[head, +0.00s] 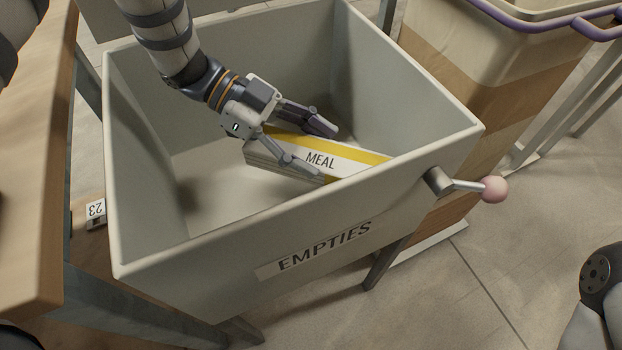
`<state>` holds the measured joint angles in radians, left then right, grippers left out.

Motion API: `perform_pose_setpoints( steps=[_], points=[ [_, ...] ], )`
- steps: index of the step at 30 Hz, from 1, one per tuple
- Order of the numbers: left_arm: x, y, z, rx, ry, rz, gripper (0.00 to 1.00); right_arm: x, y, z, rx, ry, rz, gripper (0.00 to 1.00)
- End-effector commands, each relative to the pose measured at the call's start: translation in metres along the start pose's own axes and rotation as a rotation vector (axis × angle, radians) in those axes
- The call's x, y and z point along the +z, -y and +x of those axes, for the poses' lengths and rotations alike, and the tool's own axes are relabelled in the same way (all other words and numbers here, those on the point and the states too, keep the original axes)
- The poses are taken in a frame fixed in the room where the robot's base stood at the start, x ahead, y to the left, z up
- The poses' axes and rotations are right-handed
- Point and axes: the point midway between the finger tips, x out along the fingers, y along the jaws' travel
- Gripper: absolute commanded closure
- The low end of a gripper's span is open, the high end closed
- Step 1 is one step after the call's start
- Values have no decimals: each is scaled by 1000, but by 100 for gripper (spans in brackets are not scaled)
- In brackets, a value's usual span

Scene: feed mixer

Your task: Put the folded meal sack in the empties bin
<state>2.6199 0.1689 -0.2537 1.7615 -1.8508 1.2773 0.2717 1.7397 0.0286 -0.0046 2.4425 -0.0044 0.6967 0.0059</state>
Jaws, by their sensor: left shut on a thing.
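The folded meal sack (345,157) is a white, flat bundle with a yellow band and the word MEAL. It is inside the walls of the grey empties bin (230,262), towards the right side; I cannot tell whether it touches the floor of the bin. My left gripper (318,152) reaches down into the bin and is shut on the sack, one finger on each side of it. The sack's right end is hidden behind the bin's front wall. My right gripper is not in view; part of my right arm shows at the lower right.
A crank with a pink knob (495,189) sticks out at the bin's front right corner. A wooden table (35,170) stands close on the left. A tag marked 23 (96,213) is beside the bin. A tan container with a purple rail (520,25) stands at the upper right.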

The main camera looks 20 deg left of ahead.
Motion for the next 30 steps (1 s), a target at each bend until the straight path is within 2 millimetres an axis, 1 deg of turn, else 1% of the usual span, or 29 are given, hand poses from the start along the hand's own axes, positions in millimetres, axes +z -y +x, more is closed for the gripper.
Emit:
perform_pose_setpoints(
  steps=[1, 4, 7, 13, 18, 20, 25, 29, 30],
  points=[
    [11, -1, 6, 2, -1, -5, 79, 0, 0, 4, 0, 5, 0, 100],
    [28, -1, 15, 1, 0, -4, 79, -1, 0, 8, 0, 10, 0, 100],
    [39, -1, 22, 0, -1, -4, 79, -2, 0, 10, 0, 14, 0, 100],
    [54, -1, 30, 0, -1, -3, 79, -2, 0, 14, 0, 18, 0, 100],
    [82, -1, 45, 1, -1, -5, 79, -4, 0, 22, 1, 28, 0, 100],
    [85, -1, 47, 0, -1, -2, 79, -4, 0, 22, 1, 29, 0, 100],
    [83, 0, 46, -1, -1, 0, 79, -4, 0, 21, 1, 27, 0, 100],
    [86, 0, 48, -1, 0, -1, 79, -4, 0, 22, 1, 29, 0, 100],
    [86, 0, 47, -1, 0, -1, 37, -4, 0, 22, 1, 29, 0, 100]
  ],
)
